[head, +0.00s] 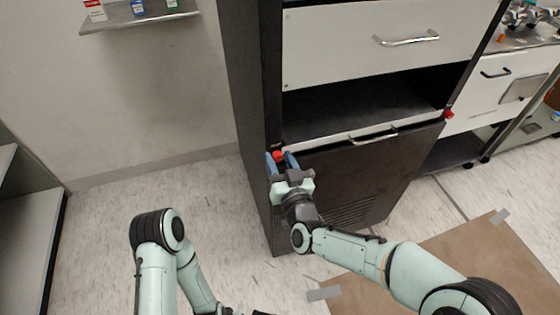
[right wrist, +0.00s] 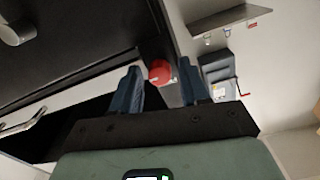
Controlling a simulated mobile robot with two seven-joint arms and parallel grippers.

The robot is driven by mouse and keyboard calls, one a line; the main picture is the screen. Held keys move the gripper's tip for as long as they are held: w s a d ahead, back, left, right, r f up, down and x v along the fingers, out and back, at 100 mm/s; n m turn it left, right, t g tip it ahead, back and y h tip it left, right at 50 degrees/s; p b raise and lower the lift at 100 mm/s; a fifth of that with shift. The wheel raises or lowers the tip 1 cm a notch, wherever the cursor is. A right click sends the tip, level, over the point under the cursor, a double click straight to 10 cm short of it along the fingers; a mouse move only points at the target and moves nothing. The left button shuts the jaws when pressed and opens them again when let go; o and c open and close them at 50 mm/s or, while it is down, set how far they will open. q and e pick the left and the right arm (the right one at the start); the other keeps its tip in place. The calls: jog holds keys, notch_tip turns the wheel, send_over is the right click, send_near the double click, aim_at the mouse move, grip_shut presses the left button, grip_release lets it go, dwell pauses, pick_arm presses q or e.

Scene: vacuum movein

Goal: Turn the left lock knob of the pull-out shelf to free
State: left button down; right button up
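The pull-out shelf (head: 330,138) is a pale-fronted board with a metal handle (head: 372,136) in the dark cabinet, below an open bay. Its left lock knob (head: 278,155) is small and red, at the shelf's left end. My right gripper (head: 280,160) is at this knob, its two blue fingers apart on either side of it. In the right wrist view the red knob (right wrist: 160,72) shows between the open fingers, with gaps at both sides. A second red knob (head: 448,114) is at the shelf's right end. My left arm is low in the head view; its gripper is out of frame.
A white drawer (head: 380,40) with a handle is above the bay. A dark panel (head: 350,180) is below the shelf. A wall shelf (head: 140,18) with small boxes is at upper left. A brown mat (head: 470,255) lies on the floor at right. The floor left of the cabinet is clear.

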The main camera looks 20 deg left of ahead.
grip_shut()
pick_arm(q)
jog(key=shift+w, duration=0.1)
pick_arm(e)
jog(key=shift+n, duration=0.3)
jog(key=n, duration=0.3)
jog(key=shift+p, duration=0.35)
jog(key=n+p, duration=0.1)
jog(key=n, duration=0.4)
jog(key=n+p, duration=0.1)
jog(key=n, duration=0.3)
jog(key=n+p, duration=0.1)
jog(key=n, duration=0.3)
jog(key=shift+n, duration=0.3)
pick_arm(q)
jog(key=w+d+r+t, duration=0.1)
jog(key=w+r+t, duration=0.1)
jog(key=w+r, duration=0.5)
jog(key=shift+d+t, duration=0.15)
jog(key=shift+t, duration=0.15)
pick_arm(e)
jog(key=shift+n, duration=0.4)
